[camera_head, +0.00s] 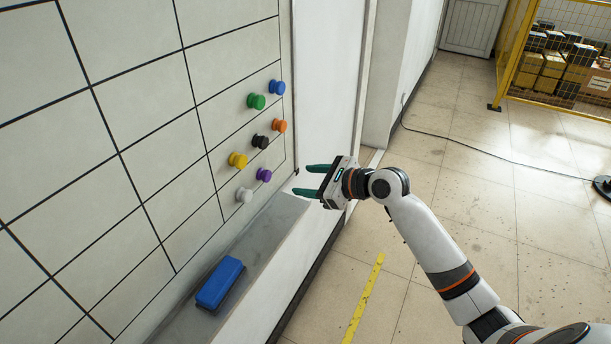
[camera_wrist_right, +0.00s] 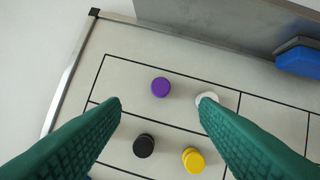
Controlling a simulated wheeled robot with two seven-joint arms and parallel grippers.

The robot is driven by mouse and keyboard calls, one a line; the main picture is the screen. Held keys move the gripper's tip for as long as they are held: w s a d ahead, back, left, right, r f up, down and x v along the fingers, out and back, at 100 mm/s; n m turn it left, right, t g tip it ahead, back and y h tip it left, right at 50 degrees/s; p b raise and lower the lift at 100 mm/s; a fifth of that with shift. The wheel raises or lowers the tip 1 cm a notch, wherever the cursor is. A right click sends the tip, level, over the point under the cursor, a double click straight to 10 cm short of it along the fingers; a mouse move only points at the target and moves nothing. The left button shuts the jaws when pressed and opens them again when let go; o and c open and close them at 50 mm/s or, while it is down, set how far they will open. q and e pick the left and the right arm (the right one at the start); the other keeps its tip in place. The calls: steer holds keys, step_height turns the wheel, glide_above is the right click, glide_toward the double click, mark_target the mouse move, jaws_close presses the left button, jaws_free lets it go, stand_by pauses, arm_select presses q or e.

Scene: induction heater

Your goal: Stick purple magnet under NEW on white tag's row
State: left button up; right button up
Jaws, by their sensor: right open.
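The purple magnet (camera_head: 264,175) sits on the whiteboard (camera_head: 165,195), low near its right edge. In the right wrist view the purple magnet (camera_wrist_right: 160,87) lies ahead, between the lines of my two green fingers. My right gripper (camera_head: 305,180) is open and empty, to the right of the magnet and apart from it. The wrist view also shows the right gripper (camera_wrist_right: 160,112) open, with a white magnet (camera_wrist_right: 207,99) partly hidden by one finger. The NEW heading and the white tag are not in view. My left gripper is not in view.
Black (camera_head: 261,142), yellow (camera_head: 238,160), green, orange, blue and white magnets sit close around the purple one. A blue eraser (camera_head: 219,283) lies on the grey ledge (camera_head: 270,218) below the board. Black grid lines cross the board; its left cells are empty.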

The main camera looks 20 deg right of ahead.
mark_target(269, 177)
steer(key=x, duration=0.6)
steer(key=p+x, duration=0.1)
steer(key=x, duration=0.5)
steer(key=shift+a+r, duration=0.2)
steer(key=c, duration=1)
steer(key=shift+s+d+r+p, duration=0.15)
steer(key=shift+s+d+p, duration=0.65)
steer(key=shift+s+p, duration=0.25)
steer(key=s+d+p, duration=0.2)
steer(key=s, duration=0.1)
steer(key=shift+s+d, duration=0.3)
steer(key=shift+d, duration=0.1)
